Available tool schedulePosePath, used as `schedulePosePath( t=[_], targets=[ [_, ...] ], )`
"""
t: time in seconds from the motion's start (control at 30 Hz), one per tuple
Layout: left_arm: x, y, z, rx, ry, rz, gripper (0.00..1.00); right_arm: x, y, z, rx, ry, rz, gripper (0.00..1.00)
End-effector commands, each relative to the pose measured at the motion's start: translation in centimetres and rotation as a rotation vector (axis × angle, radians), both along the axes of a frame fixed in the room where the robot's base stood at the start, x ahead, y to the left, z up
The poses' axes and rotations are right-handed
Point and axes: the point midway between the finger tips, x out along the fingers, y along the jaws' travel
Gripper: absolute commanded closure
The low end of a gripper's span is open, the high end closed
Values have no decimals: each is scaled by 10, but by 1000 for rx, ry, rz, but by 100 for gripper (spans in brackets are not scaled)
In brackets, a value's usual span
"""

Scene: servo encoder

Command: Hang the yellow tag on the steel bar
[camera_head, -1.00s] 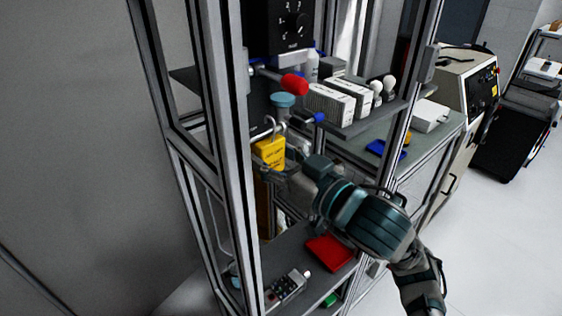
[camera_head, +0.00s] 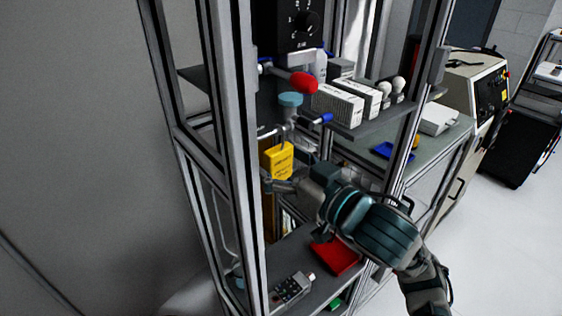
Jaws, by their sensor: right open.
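The yellow tag (camera_head: 278,161) is a small block with dark print, upright and slightly tilted, just below the steel bar (camera_head: 309,122). The bar is thin, with a blue tip at its right end. The tag's hook is not clear now, so I cannot tell whether it is around the bar. My right gripper (camera_head: 273,186) is open at the tag's lower edge; its arm comes in from the lower right. I cannot tell whether a finger still touches the tag. My left gripper is not in view.
A red-ended lever (camera_head: 304,82) and a turquoise-capped bottle (camera_head: 290,101) are above the bar. White boxes (camera_head: 337,106) stand on the shelf to the right. A red box (camera_head: 336,256) and a grey handset (camera_head: 291,289) lie on the lower shelf. A metal frame post (camera_head: 237,150) stands close left.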

Motion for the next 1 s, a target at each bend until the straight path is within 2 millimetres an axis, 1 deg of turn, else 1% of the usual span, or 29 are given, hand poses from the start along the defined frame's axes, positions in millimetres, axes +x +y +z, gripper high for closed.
schedulePosePath(
  t=[0.07, 0.17, 0.4, 0.5, 0.63, 0.77, 0.87, 0.97, 1.0],
  targets=[
    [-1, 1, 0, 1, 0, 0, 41, -4, -3, 1, 0, -2, 0, 16],
    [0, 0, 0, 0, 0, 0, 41, -15, -12, 1, 2, -4, 0, 16],
    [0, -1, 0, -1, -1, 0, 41, -57, -46, 1, 2, -5, -2, 16],
    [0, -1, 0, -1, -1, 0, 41, -72, -58, 0, -1, -4, -2, 16],
    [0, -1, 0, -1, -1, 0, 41, -85, -69, 0, 1, -2, 0, 16],
    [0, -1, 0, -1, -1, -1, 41, -90, -74, -1, -1, 1, -1, 16],
    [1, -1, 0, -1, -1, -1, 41, -89, -74, -3, -1, 7, -2, 16],
    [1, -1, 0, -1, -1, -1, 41, -75, -75, -19, 5, 41, -10, 16],
    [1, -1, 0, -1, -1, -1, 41, -66, -76, -31, 7, 63, -17, 16]
  ],
)
